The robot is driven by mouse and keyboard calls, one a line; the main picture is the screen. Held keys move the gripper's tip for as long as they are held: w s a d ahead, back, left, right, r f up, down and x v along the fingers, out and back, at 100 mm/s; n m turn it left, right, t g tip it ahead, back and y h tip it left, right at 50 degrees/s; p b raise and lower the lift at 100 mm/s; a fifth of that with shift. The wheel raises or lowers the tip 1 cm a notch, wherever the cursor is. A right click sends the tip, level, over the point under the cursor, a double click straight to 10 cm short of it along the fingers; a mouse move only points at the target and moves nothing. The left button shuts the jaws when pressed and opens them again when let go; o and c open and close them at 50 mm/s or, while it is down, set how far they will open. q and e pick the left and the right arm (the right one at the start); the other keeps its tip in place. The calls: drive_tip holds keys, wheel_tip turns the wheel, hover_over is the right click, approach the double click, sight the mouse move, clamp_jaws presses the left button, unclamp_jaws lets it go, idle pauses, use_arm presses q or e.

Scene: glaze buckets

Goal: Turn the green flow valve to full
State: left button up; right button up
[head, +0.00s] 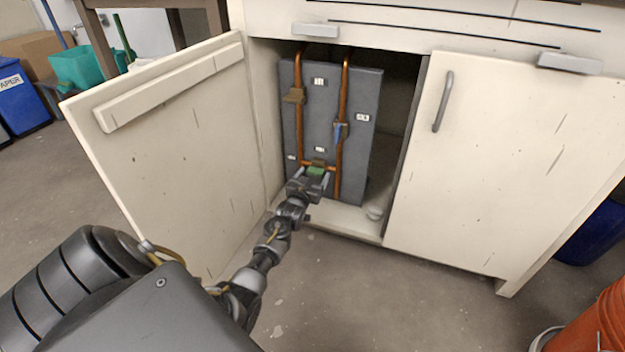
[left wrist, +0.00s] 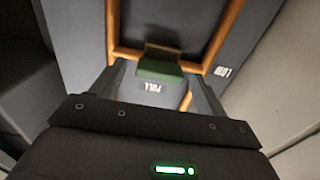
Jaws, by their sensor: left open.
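The green flow valve (head: 315,171) sits low on the copper piping, on a grey panel (head: 365,95) inside the open cabinet. My left gripper (head: 311,176) is at the valve. In the left wrist view the green handle (left wrist: 160,72) lies between the two open fingers (left wrist: 160,88), with small gaps that I cannot judge exactly. A "FULL" label (left wrist: 154,88) shows just below the handle, and another label (left wrist: 222,71) is to the right. A blue valve (head: 339,131) and a brass-coloured valve (head: 293,96) are higher on the pipes. My right gripper is not in view.
The left cabinet door (head: 175,150) stands open beside my left arm. The right door (head: 500,160) is shut, with a grey handle (head: 443,100). A small pale round object (head: 375,213) lies on the cabinet floor at the right. The floor in front is clear.

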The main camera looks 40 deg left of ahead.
use_arm(q)
drive_tip(key=c, duration=1)
